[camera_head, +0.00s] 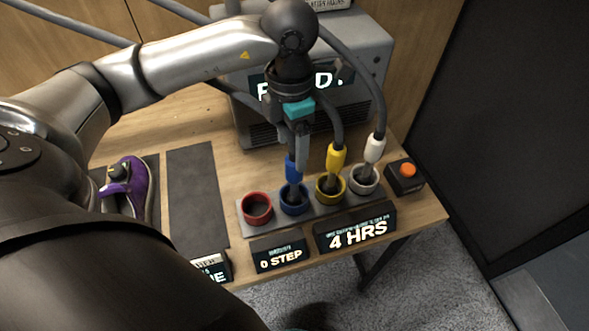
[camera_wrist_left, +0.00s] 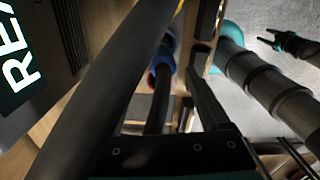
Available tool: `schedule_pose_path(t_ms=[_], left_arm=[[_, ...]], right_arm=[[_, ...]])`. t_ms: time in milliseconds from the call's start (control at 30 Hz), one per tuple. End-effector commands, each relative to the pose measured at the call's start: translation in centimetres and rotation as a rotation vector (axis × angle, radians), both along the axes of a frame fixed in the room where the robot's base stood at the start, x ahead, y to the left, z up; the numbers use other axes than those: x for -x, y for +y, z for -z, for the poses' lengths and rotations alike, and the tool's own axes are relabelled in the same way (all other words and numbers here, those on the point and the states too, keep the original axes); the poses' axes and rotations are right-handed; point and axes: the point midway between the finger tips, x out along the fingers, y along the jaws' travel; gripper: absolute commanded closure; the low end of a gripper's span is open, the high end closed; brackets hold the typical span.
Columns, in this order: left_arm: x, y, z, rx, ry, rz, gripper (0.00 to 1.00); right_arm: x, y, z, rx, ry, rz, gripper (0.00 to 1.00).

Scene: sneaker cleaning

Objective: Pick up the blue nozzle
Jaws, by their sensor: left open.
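The blue nozzle (camera_head: 291,167) stands in the blue ring (camera_head: 294,203) of the grey holder (camera_head: 317,215) in the head view. My left gripper (camera_head: 298,150) reaches down from above, with its fingers at the nozzle's upper end. It is open; the head view does not show clearly whether the fingers touch the nozzle. In the left wrist view, blue parts (camera_wrist_left: 164,62) show beyond a dark hose, partly hidden. A dark gripper that looks like my right one (camera_wrist_left: 272,40) shows small at the upper right, its opening unclear.
Yellow (camera_head: 335,158) and white (camera_head: 374,149) nozzles with hoses stand to the right; the red ring (camera_head: 257,208) is empty. A grey machine (camera_head: 370,60) is behind. An orange button (camera_head: 408,170), sign blocks (camera_head: 356,232) and a purple sneaker (camera_head: 133,190) are on the table.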

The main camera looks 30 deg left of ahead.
Motion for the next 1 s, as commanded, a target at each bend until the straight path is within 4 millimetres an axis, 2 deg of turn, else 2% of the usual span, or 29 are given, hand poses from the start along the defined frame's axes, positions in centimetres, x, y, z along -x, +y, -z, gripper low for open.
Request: schedule_pose_path(t_ms=[167, 433, 733, 767, 1000], left_arm=[[0.1, -0.2, 1.2, 0.001, 0.003, 0.001, 0.2], [0.1, -0.5, 5.1, 0.0, 0.002, 0.0, 0.2], [0.0, -0.5, 5.6, 0.001, -0.001, 0.001, 0.2], [0.0, -0.5, 5.6, 0.001, -0.001, 0.001, 0.22], [0.0, -0.5, 5.6, 0.001, -0.001, 0.0, 0.49]], right_arm=[[-0.2, -0.5, 0.0, 0.006, -0.002, 0.003, 0.5], [-0.4, -0.9, -0.1, 0.012, -0.006, 0.005, 0.5], [-0.4, -0.9, -0.1, 0.011, -0.007, 0.005, 0.5], [-0.4, -0.9, -0.1, 0.011, -0.007, 0.005, 0.5], [-0.5, -0.8, -0.1, 0.011, -0.008, 0.004, 0.5]])
